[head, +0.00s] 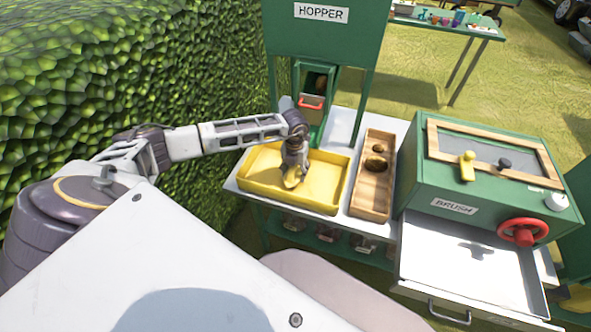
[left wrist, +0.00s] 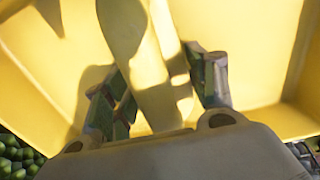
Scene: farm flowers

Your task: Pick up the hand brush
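A yellow tool with a slim handle (left wrist: 155,100) and a broad rounded end lies in the yellow tray (head: 322,200). It also shows small under my left gripper in the head view (head: 292,181). No bristles show, so I cannot tell whether it is the hand brush. My left gripper (head: 294,172) points down into the tray. In the left wrist view its green-padded fingers (left wrist: 158,95) stand apart, one on each side of the handle; I see no clear grip on it. My right gripper is not in view.
A wooden tray (head: 371,204) with brown lumps stands right of the yellow tray. The green hopper (head: 319,60) rises behind. A green box labelled BRUSH (head: 425,195) with a red wheel (head: 523,232) stands right. A hedge (head: 120,70) borders the left.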

